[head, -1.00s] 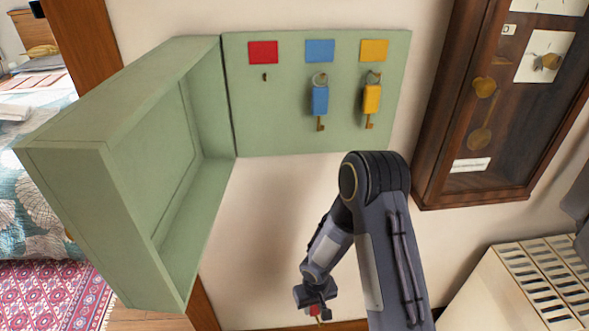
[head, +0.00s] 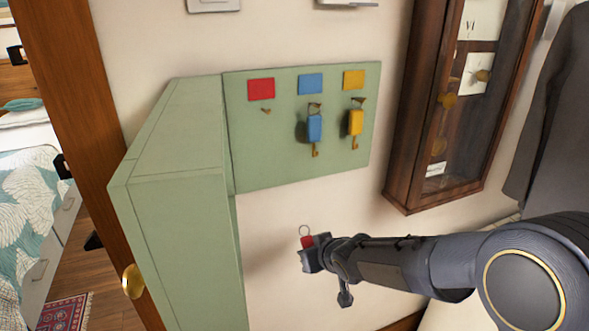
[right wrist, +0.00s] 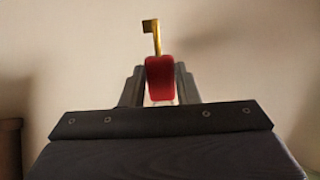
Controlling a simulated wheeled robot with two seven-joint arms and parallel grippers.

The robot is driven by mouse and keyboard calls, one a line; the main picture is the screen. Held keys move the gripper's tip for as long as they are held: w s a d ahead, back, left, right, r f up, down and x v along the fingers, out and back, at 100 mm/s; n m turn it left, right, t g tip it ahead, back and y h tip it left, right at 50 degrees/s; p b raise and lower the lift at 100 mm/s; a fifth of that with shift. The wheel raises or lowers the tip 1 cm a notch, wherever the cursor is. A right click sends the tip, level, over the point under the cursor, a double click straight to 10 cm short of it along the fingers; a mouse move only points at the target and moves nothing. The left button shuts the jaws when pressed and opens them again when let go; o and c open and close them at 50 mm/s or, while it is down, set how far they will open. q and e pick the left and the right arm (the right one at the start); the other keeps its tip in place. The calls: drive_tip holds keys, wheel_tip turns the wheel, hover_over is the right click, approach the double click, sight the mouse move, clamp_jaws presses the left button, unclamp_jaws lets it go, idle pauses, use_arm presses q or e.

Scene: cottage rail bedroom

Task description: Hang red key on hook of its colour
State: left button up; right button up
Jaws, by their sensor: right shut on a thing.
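The red key (head: 306,241) is in my right gripper (head: 309,247), below the green key board. Its ring points up in the head view. In the right wrist view the red tag (right wrist: 160,78) sits between the two fingers, with the brass key end (right wrist: 151,36) sticking out beyond them. Under the red square (head: 261,89) on the board a small brass hook (head: 266,111) is bare. The blue key (head: 314,127) hangs under the blue square, and the yellow key (head: 356,121) under the yellow square. My left gripper is in neither view.
The green cabinet's open door (head: 180,195) juts out left of the hooks. A dark wooden clock case (head: 408,150) is on the wall to the right. Dark cloth (head: 545,120) hangs at far right. The wall below the board is clear.

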drive_tip(key=s+a+r+n+t+y+b, duration=0.1)
drive_tip(key=s+a+r+t+y, duration=0.25)
drive_tip(key=r, duration=1.15)
drive_tip(key=s+a+r+n+t+y, duration=0.2)
drive_tip(key=s+r+y, duration=0.15)
drive_tip(key=r, duration=1.05)
drive_tip(key=shift+h, duration=0.3)
drive_tip(key=shift+w+a+f+p, duration=0.25)
drive_tip(key=shift+w+a+p, duration=0.2)
drive_tip(key=shift+w, duration=0.95)
drive_tip(key=shift+w+a+f+p, duration=0.2)
drive_tip(key=shift+w+a+p, duration=0.3)
drive_tip(key=shift+w, duration=0.95)
drive_tip(key=shift+w+a+f+p, duration=0.25)
drive_tip(key=shift+w+a+p, duration=0.2)
drive_tip(key=shift+w, duration=0.95)
drive_tip(key=o, duration=1)
drive_tip(key=shift+o, duration=0.2)
drive_tip(key=shift+d, duration=0.1)
